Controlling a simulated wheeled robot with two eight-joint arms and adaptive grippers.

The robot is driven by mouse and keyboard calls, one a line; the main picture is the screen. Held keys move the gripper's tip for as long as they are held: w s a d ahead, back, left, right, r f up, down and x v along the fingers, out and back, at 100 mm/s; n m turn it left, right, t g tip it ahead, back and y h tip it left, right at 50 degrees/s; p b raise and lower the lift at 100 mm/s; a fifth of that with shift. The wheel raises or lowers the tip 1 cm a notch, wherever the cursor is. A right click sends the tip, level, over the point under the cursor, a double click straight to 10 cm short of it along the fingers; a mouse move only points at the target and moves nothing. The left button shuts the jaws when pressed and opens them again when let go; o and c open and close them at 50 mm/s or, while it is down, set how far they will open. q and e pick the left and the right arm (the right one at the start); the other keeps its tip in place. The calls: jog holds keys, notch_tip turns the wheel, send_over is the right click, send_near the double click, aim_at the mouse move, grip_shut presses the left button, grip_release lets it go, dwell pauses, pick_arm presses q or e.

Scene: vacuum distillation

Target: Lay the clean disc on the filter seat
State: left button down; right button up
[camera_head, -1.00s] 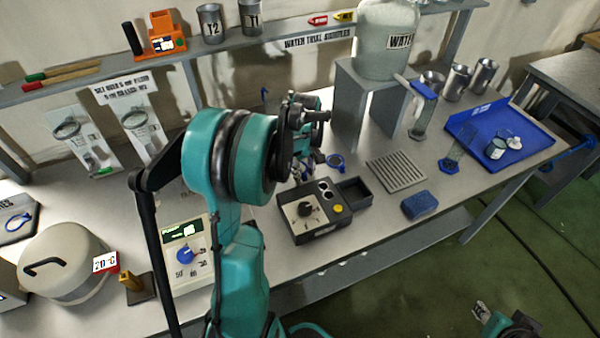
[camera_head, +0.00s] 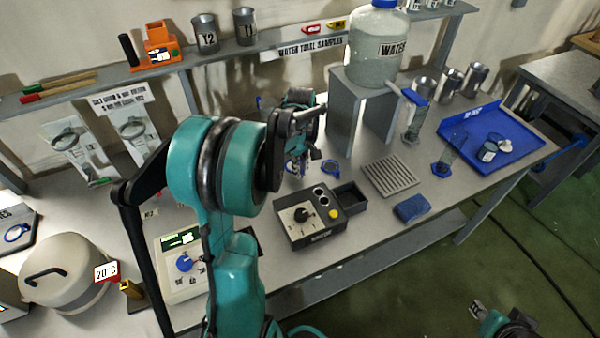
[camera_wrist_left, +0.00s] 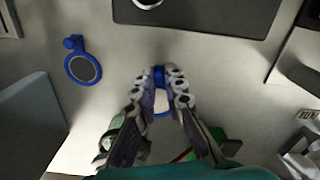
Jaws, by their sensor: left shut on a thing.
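My left gripper (camera_wrist_left: 163,80) is shut on the blue tab (camera_wrist_left: 159,72) of a blue-ringed disc with a pale centre (camera_wrist_left: 162,103). In the head view my left gripper (camera_head: 297,165) is over the bench, left of the water stand, and the arm partly hides it. A second blue-ringed disc with a grey centre (camera_wrist_left: 83,68) lies on the bench; it also shows in the head view (camera_head: 331,167). A dark box with a knob and round openings (camera_head: 305,218) stands nearby. I cannot tell which part is the filter seat. My right gripper (camera_head: 480,308) is at the lower right, partly visible.
The stand (camera_head: 345,105) carries the water bottle (camera_head: 377,50). A ribbed grey plate (camera_head: 390,175), a blue sponge (camera_head: 411,207) and a blue tray (camera_head: 520,155) are to the right. A digital-display unit (camera_head: 182,262) and a lidded pot (camera_head: 60,275) are left.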

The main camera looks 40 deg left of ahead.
pick_arm(q)
jog(key=s+d+r+p, duration=0.1)
jog(key=d+r, duration=0.1)
jog(key=d, duration=0.1)
jog(key=s+d+r+p, duration=0.1)
jog(key=s+d+r, duration=0.1)
jog(key=d, duration=0.1)
jog(key=s+d+r+p, duration=0.1)
jog(key=s+d+r, duration=0.1)
jog(key=d, duration=0.1)
jog(key=shift+s, duration=0.1)
jog(key=w+a+r+p, duration=0.3)
jog(key=w+r+p, duration=0.3)
jog(key=w+p, duration=0.15)
jog(key=w+a+r+p, duration=0.3)
jog(key=w+r+p, duration=0.35)
jog(key=w, duration=0.25)
jog(key=a+f, duration=0.2)
jog(key=a, duration=0.1)
jog(key=s+a+f, duration=0.1)
jog(key=a+f, duration=0.2)
jog(key=a, duration=0.1)
jog(key=a+f, duration=0.2)
jog(key=a, duration=0.2)
jog(key=shift+s+a+f+b, duration=0.1)
jog(key=shift+s+f+b, duration=0.15)
jog(key=shift+b, duration=0.15)
jog(key=shift+w+f, duration=0.1)
jog(key=shift+f, duration=1.9)
